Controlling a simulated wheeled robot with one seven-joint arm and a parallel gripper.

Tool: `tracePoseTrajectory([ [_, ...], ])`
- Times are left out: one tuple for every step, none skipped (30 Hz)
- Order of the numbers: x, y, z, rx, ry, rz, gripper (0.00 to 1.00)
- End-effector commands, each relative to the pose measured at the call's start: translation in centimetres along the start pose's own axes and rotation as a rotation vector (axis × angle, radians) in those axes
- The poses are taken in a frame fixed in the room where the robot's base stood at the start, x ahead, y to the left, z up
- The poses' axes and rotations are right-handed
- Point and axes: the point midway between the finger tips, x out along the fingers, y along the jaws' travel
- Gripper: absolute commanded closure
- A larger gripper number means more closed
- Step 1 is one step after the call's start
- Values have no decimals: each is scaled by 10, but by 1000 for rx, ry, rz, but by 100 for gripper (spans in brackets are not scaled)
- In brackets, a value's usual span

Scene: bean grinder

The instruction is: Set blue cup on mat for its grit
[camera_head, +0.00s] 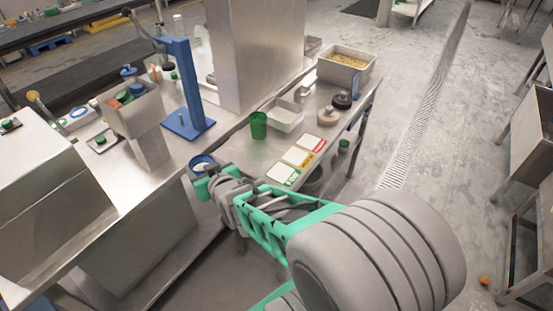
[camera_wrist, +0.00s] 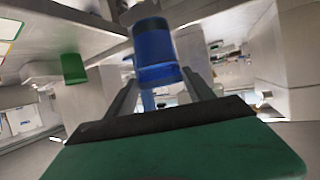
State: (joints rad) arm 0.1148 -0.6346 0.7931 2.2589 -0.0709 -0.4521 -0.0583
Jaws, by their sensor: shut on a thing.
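My gripper (camera_head: 203,175) is shut on the blue cup (camera_head: 200,160) and holds it at the front edge of the steel table; its rim faces up and its inside looks pale. In the wrist view the blue cup (camera_wrist: 154,50) sits between the two dark fingers of my gripper (camera_wrist: 157,80). Three mats lie in a row to the right of the cup: a green-edged mat (camera_head: 282,174) nearest, a yellow-edged mat (camera_head: 297,157) in the middle, and a red-edged mat (camera_head: 312,143) farthest. All three are bare. Their printed marks are too small to read.
A green cup (camera_head: 259,125) stands behind the mats, beside a pale tray (camera_head: 285,115). A bin of beans (camera_head: 347,70) and round dark and cream pieces (camera_head: 328,116) are farther right. A blue lever stand (camera_head: 188,85) rises at left. My arm crosses in front of the table's edge.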

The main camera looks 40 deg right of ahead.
Motion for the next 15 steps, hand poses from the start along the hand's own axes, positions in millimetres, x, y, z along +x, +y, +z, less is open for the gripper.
tracePoseTrajectory([
  [10,23,-1,13,2,29,98],
  [14,37,-3,17,0,40,98],
  [20,56,-9,23,2,53,98],
  [22,73,-13,26,3,61,98],
  [24,89,-17,29,2,66,98],
  [25,111,-23,29,3,70,98],
  [24,128,-27,29,3,73,98],
  [22,146,-31,29,3,75,98],
  [17,170,-35,28,3,75,98],
  [11,189,-38,27,2,74,98],
  [5,207,-40,26,2,72,98],
  [-6,231,-43,24,1,69,98],
  [-16,248,-44,22,1,65,98],
  [-26,265,-43,22,1,62,98],
  [-42,287,-43,18,0,57,98],
])
